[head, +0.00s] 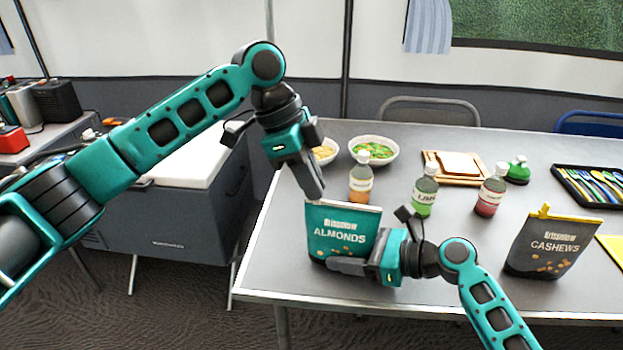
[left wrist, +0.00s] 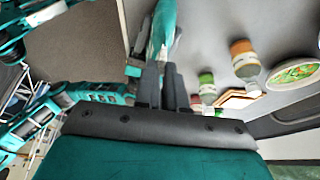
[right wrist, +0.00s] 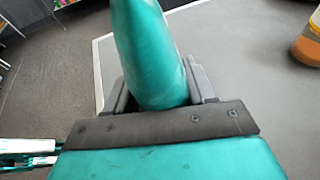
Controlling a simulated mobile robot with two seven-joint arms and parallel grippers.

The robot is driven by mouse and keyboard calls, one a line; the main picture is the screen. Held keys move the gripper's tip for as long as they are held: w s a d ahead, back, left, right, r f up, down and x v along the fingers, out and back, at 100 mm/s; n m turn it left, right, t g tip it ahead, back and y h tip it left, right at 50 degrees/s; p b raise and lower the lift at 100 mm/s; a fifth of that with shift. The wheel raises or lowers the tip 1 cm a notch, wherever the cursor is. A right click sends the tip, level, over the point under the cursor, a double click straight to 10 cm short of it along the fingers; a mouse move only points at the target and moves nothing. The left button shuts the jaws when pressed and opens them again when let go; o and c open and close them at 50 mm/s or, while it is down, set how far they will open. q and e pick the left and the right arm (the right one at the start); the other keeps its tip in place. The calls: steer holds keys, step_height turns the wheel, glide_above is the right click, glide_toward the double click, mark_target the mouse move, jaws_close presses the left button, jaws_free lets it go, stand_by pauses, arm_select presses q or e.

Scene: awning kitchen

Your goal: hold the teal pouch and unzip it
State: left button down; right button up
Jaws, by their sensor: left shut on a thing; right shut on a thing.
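The teal pouch (head: 341,225), printed ALMONDS, stands upright on the table near its front left edge. My left gripper (head: 316,194) reaches down from above and is shut at the pouch's top left corner, where the zip end lies; the slider itself is hidden. In the left wrist view its fingers (left wrist: 163,82) meet at the pouch's narrow edge (left wrist: 163,30). My right gripper (head: 345,266) is shut on the lower part of the pouch from the front right. In the right wrist view the pouch (right wrist: 150,50) fills the space between the fingers (right wrist: 160,90).
A dark cashews pouch (head: 545,246) stands to the right. Bottles (head: 361,180), (head: 424,194), (head: 490,192) stand behind the teal pouch. A bowl of greens (head: 374,151), a wooden board (head: 455,168) and a cutlery tray (head: 590,187) are farther back. The table between the two pouches is partly clear.

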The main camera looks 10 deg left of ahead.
arm_select(q)
steer(key=shift+d, duration=0.1)
arm_select(e)
steer(key=shift+w, duration=0.1)
arm_select(q)
steer(key=d, duration=0.8)
steer(key=shift+s+d, duration=0.4)
steer(key=c, duration=1.2)
jaws_free()
steer(key=shift+o, duration=0.2)
steer(key=shift+a+r, duration=0.1)
steer(key=v, duration=1.1)
steer(key=shift+r, duration=0.4)
steer(key=shift+a+r, duration=0.1)
steer(key=shift+a, duration=0.05)
